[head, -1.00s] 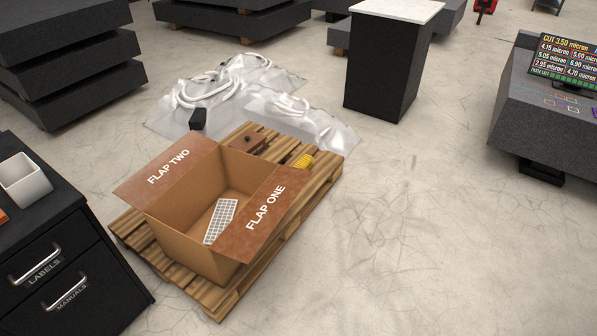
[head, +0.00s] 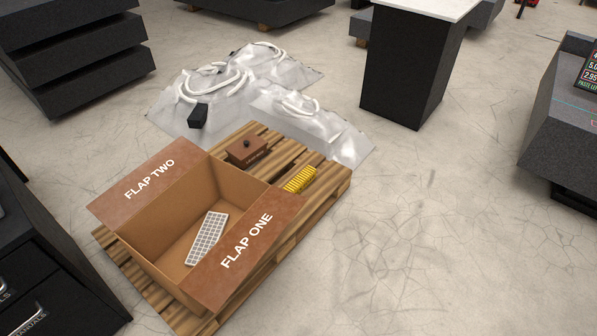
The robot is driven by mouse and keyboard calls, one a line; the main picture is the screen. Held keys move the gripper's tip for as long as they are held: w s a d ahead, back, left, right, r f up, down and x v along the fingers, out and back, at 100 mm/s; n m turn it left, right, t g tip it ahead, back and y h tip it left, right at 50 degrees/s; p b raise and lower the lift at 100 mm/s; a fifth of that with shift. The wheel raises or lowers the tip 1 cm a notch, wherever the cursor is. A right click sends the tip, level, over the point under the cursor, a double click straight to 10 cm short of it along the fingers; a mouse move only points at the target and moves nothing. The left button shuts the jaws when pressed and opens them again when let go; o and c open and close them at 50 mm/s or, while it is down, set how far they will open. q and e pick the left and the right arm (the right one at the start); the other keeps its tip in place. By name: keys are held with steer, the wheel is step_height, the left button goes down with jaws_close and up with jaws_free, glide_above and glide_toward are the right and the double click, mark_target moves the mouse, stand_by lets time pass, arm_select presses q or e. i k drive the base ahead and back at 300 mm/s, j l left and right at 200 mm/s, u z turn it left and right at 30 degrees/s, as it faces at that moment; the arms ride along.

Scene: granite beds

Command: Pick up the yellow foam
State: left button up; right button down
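The yellow foam (head: 300,180) is a small ridged yellow block. It lies on the wooden pallet (head: 328,188) near its right edge, just behind the flap marked FLAP ONE of an open cardboard box (head: 163,239). The flap hides part of the pallet in front of the foam. Neither of my grippers shows in the head view.
A white grid piece (head: 208,238) lies in the box. A brown block with a dark knob (head: 248,151) sits on the pallet behind it. Clear plastic sheeting (head: 320,128) with white hoses lies beyond. A black drawer cabinet (head: 50,270) stands at left. Floor right of the pallet is clear.

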mark_target(303, 178)
steer(key=i+l+u, duration=0.1)
steer(key=i+l, duration=0.25)
steer(key=i+l+u, duration=0.1)
steer(key=i+l, duration=0.25)
steer(key=i+l+u, duration=0.1)
steer(key=i+l, duration=0.55)
steer(key=l, duration=0.2)
steer(key=i+l+u, duration=0.15)
steer(key=i+l, duration=0.2)
steer(key=i+l+u, duration=0.1)
steer(key=i+l, duration=0.2)
steer(key=l, duration=0.25)
